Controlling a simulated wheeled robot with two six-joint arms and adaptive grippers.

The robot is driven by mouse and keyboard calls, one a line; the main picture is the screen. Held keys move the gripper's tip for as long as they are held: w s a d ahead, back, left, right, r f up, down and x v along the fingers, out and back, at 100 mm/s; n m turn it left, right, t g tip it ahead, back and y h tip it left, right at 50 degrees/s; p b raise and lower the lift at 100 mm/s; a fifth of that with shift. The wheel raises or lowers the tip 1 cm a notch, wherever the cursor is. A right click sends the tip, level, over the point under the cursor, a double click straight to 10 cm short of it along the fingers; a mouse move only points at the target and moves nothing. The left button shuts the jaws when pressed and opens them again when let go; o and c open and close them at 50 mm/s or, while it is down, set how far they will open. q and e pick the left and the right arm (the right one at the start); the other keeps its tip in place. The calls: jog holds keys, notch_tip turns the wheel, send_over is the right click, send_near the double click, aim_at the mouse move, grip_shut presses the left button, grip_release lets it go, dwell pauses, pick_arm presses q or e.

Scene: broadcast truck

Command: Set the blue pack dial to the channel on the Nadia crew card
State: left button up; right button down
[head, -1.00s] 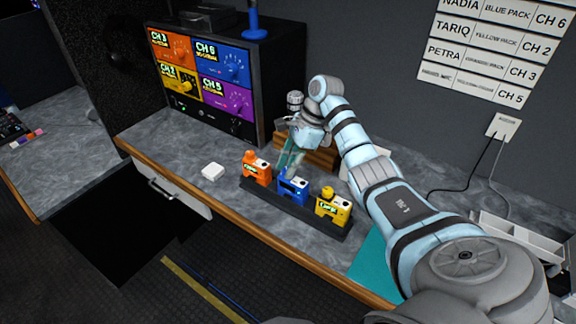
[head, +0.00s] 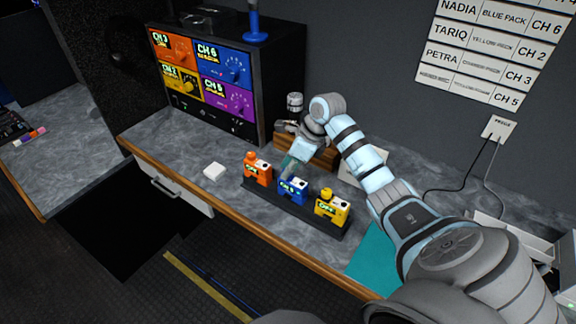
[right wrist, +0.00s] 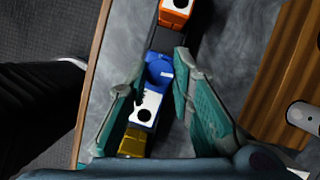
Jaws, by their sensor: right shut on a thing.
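The blue pack (head: 292,191) stands in the dark rack between the orange pack (head: 257,170) and the yellow pack (head: 332,207). My right gripper (head: 287,171) is over the blue pack, pointing down. In the right wrist view, its two teal fingers (right wrist: 159,60) close on both sides of the blue dial (right wrist: 158,72) on the pack. The fingers partly hide the dial in the head view. The Nadia crew card (head: 507,17) on the wall reads BLUE PACK, CH 6. The blue panel (head: 224,64) on the monitor reads CH 6. My left gripper is out of view.
The dark rack (head: 272,204) runs along the worktop's front edge. A wooden block (head: 318,152) stands close behind my right gripper.

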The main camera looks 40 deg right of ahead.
jog(key=shift+m, duration=0.3)
jog(key=c, duration=1.4)
grip_release()
jog(key=v, duration=1.2)
jog(key=shift+a, duration=0.2)
